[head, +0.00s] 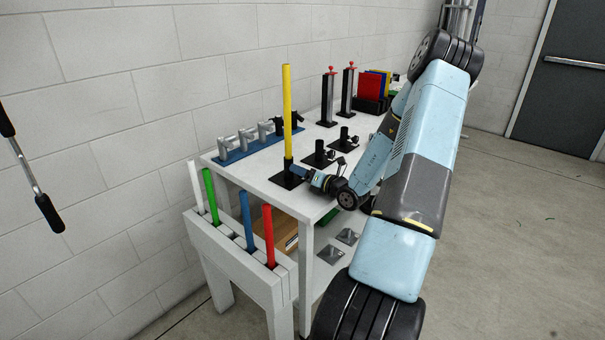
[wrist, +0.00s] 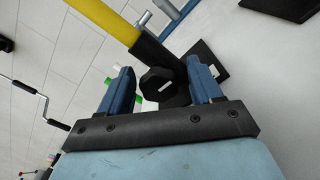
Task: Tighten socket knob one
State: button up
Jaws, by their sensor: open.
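A yellow rod (head: 287,110) stands upright in a black socket (head: 289,165) near the front corner of the white table. In the wrist view the yellow rod (wrist: 108,20) enters the black socket (wrist: 158,55) at a slant. The socket's dark knob (wrist: 158,84) faces my gripper (wrist: 166,86). The gripper's two blue fingers are open, one on each side of the knob, and do not visibly close on it. In the head view my gripper (head: 312,178) is low beside the socket; the knob there is hidden by it.
Two more black sockets (head: 319,155) stand farther back on the white table (head: 262,180). A blue rack (head: 240,152) with grey clamps lies along the wall side. White, green, blue and red rods (head: 267,235) stand in a holder in front.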

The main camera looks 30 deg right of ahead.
jog(key=v, duration=1.3)
jog(key=shift+s+d, duration=0.1)
jog(key=shift+s, duration=0.25)
jog(key=n, duration=0.2)
jog(key=shift+w+a+f+n, duration=0.15)
jog(key=shift+a+f+n, duration=0.15)
jog(key=shift+f+n, duration=0.1)
jog(key=shift+w+a+n, duration=0.1)
jog(key=shift+w+n, duration=0.05)
jog(key=shift+n, duration=1.05)
jog(key=n, duration=0.2)
jog(key=shift+w+r+n, duration=0.1)
jog(key=shift+w+n, duration=0.05)
jog(key=shift+n, duration=0.15)
jog(key=shift+w+r+n, duration=0.2)
jog(key=shift+r+n, duration=0.15)
jog(key=shift+n, duration=0.75)
jog(key=x, duration=1.3)
jog(key=shift+w+a+f, duration=0.1)
jog(key=shift+w+a, duration=0.05)
jog(key=shift+w, duration=0.1)
